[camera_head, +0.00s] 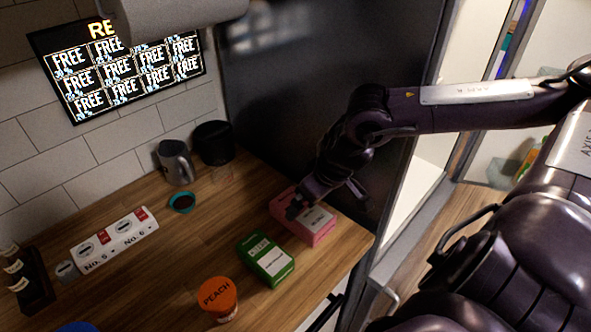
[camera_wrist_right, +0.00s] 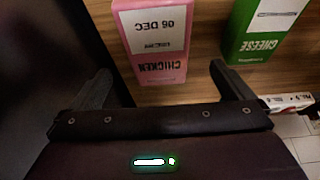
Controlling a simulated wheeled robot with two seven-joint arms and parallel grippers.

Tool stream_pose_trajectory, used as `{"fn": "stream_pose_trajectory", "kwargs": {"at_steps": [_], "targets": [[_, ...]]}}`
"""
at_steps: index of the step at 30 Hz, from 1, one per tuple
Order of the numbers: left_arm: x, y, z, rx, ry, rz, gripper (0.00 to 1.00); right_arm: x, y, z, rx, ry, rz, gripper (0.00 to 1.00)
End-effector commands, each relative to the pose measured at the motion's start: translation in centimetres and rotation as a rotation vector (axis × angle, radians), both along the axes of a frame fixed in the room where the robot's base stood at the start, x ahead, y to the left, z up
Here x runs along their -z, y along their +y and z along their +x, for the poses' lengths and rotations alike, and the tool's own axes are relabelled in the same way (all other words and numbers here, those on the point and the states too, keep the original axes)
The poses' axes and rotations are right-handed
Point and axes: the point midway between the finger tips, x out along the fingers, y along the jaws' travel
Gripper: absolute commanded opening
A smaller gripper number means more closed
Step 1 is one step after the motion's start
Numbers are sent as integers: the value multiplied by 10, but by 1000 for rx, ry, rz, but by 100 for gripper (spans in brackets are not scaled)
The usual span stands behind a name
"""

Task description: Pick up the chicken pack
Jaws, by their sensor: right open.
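The chicken pack is a pink box (camera_head: 312,228) with a white label, lying on the wooden counter near its right end. In the right wrist view the pink pack (camera_wrist_right: 150,45) reads "CHICKEN" and "06 DEC". My right gripper (camera_head: 322,200) is above the pack and partly covers it in the head view. In the wrist view the right gripper's fingers (camera_wrist_right: 160,85) are spread apart, with the pack ahead between their lines and nothing held. Whether a finger touches the pack is unclear. My left gripper is not in view.
A green cheese pack (camera_head: 265,259) lies just left of the chicken pack. An orange-lidded peach jar (camera_head: 218,298), a grey mug (camera_head: 177,162), a black canister (camera_head: 213,143) and a white block labelled No. 5 and No. 6 (camera_head: 115,240) stand farther left. A dark panel (camera_head: 310,90) rises behind.

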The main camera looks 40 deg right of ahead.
Motion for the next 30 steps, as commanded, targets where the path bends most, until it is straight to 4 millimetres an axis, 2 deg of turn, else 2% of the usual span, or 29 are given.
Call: {"fn": "stream_pose_trajectory", "kwargs": {"at_steps": [2,12,20,26,30], "targets": [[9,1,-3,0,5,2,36,10,0,1,0,0,0,100],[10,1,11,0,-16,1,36,31,1,10,0,1,1,100],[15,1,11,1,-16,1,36,50,0,15,2,4,3,100],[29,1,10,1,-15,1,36,63,1,22,2,-2,8,100],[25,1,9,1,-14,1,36,69,-1,26,7,-6,5,100]]}}
